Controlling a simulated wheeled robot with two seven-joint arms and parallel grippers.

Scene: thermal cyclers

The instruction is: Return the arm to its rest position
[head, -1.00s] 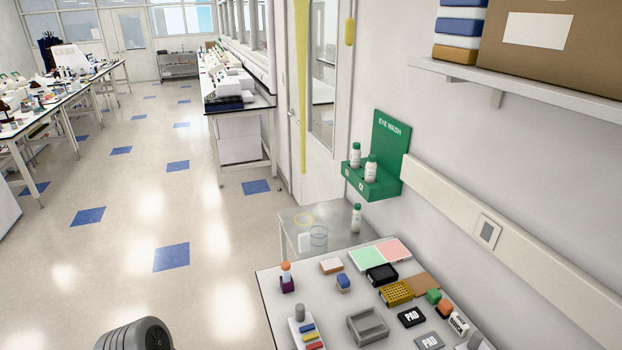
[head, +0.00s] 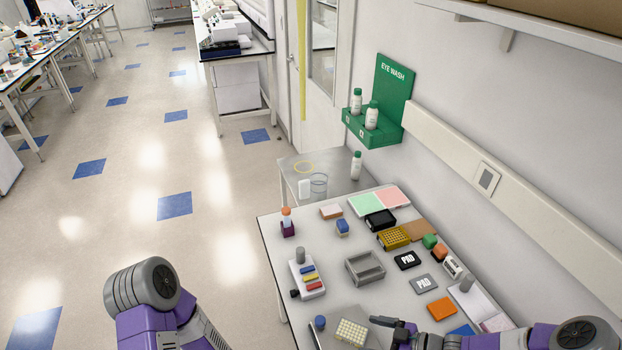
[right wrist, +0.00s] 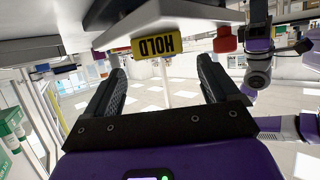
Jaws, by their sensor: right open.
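My right arm comes in from the lower right in the head view. Its dark gripper (head: 392,330) is over the near edge of the bench, beside a yellowish well plate (head: 352,332). In the right wrist view the two black fingers of the right gripper (right wrist: 164,85) stand wide apart with nothing between them. My left arm (head: 150,300) shows as a grey and purple link at the lower left of the head view, off the bench's left side. Its gripper is out of view.
The bench (head: 275,240) holds a grey rack (head: 365,268), an orange block (head: 441,308), pads and tubes. A yellow HOLD label (right wrist: 160,42) hangs beyond the fingers, upside down. A green eye wash station (head: 390,110) is on the wall. Floor to the left is clear.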

